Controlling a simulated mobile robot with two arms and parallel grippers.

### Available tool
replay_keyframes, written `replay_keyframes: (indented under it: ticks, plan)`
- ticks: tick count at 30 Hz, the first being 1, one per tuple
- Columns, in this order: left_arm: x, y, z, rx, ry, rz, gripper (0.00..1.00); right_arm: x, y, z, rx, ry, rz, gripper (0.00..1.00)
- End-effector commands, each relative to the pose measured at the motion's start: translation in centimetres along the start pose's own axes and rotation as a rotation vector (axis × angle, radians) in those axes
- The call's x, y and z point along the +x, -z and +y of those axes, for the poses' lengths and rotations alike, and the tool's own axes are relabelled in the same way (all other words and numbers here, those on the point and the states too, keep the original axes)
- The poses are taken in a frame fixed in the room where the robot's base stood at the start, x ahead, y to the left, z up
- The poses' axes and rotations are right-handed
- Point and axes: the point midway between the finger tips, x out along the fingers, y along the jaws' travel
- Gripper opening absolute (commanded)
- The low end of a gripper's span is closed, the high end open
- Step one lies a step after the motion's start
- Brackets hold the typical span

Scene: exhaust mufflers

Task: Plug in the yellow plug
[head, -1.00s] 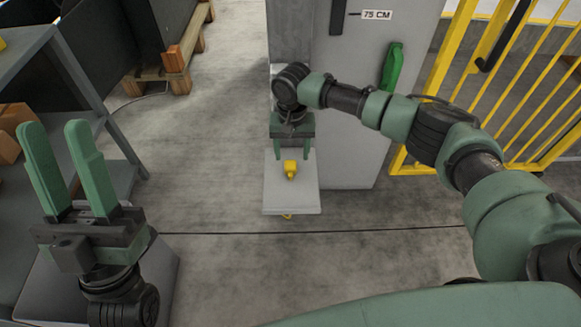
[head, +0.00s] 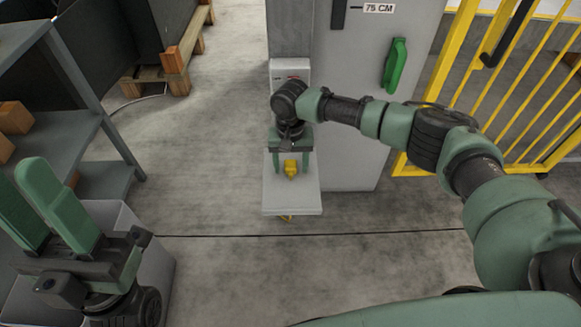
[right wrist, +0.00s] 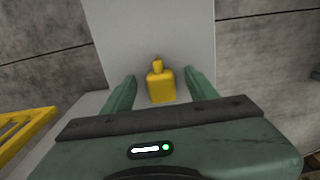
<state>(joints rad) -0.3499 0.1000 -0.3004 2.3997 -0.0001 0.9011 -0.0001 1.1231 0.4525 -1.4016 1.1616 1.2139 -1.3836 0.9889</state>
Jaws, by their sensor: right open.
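The yellow plug (head: 290,168) lies on a small light-grey shelf (head: 291,203) in the head view. My right gripper (head: 291,170) is open, with one finger on each side of the plug. In the right wrist view the plug (right wrist: 160,84) sits between the two fingers (right wrist: 160,88), with a gap on both sides. My left gripper (head: 45,200) is at the lower left in the head view, its two green fingers apart and nothing between them. A white box (head: 291,69) on the grey column behind my right wrist may be a socket; its lower part is hidden.
A grey cabinet (head: 350,130) with a green handle (head: 395,65) stands right behind the shelf. A yellow fence (head: 530,110) is at the right. A grey rack (head: 85,130) with boxes is at the left. The floor between is clear.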

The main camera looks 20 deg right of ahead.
Motion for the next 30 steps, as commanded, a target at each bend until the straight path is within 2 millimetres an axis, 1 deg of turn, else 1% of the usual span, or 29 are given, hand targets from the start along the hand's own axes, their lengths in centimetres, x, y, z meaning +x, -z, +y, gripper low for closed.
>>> replay_keyframes:
  ticks: [2,3,5,6,8,9,17,22,25,28,29,30]
  plan:
    - [0.0,0.0,0.0,0.000,0.000,-0.001,0.36,0.0,0.0,0.0,0.000,0.000,0.000,0.58]
    - [0.0,0.0,0.0,0.000,0.000,-0.001,0.36,0.0,0.0,0.0,0.000,0.000,0.000,0.55]
    - [0.0,0.0,0.0,0.000,0.000,-0.001,0.36,0.0,0.0,0.0,0.000,0.000,0.000,0.39]
    - [0.0,0.0,0.0,0.000,0.000,-0.001,0.36,0.0,0.0,0.0,0.000,0.000,0.000,0.28]
    - [0.0,0.0,0.0,0.000,0.000,-0.001,0.36,0.0,0.0,0.0,0.000,0.000,0.000,0.11]
    - [0.0,0.0,0.0,0.000,0.000,-0.001,0.36,0.0,0.0,0.0,0.000,0.000,0.000,0.00]
    - [0.0,0.0,0.0,-0.001,0.000,-0.002,0.36,-0.1,0.0,0.0,0.000,0.000,0.000,0.00]
    - [0.6,0.1,0.0,0.000,0.000,-0.002,0.36,-0.6,-0.2,0.0,0.000,0.001,0.000,0.00]
    - [1.5,0.3,0.0,0.000,0.000,-0.002,0.36,-1.2,-0.4,0.0,-0.001,0.001,0.000,0.00]
    - [2.5,0.2,0.0,0.000,0.000,-0.015,0.36,-3.1,-0.4,-0.1,0.000,0.003,0.001,0.00]
    - [2.9,0.0,0.0,0.001,0.000,-0.028,0.36,-3.7,-0.4,-0.1,0.000,0.002,0.001,0.00]
    - [2.7,-0.9,-0.1,0.006,0.001,-0.072,0.36,-3.6,-0.4,0.0,0.000,0.002,0.001,0.00]
